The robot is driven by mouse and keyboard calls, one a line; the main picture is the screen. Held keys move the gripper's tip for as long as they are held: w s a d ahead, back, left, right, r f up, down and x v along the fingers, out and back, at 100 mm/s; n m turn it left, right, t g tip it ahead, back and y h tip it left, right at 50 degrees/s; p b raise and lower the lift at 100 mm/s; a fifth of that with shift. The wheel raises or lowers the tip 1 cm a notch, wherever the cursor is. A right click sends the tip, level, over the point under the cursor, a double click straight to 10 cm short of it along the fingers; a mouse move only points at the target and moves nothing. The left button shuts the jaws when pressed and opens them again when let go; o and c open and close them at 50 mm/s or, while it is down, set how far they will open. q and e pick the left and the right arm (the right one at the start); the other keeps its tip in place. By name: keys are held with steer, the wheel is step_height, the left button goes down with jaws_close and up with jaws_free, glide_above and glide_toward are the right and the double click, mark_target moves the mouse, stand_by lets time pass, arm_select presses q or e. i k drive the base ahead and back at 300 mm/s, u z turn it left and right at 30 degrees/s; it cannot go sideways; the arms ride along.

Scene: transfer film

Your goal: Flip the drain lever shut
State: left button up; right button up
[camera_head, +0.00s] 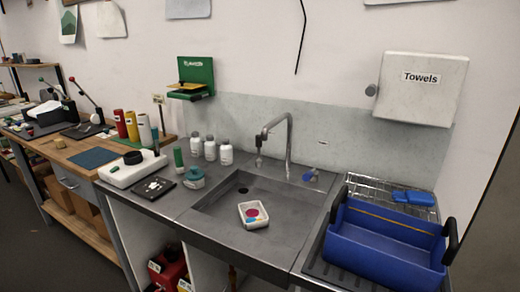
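A grey metal sink (285,219) is set in the counter, with a dark round drain hole (243,190) near its back left. A small blue-handled lever (310,175) stands on the counter at the sink's back right, right of the tap. It looks like the drain lever, but its exact position is too small to tell. The grey tap (289,143) arches over the back of the sink. A white tray with coloured round patches (253,214) lies in the sink. Neither of my grippers is in view.
A blue tub (383,248) with black handles stands right of the sink, in front of a wire rack (372,187). White bottles (210,148), a teal-lidded jar (194,177) and a black scale (153,187) stand left. A towel dispenser (420,88) hangs at the back right.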

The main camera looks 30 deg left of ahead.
mark_target(259, 143)
steer(key=u, duration=1.3)
steer(key=i, duration=1.1)
steer(key=z, duration=1.85)
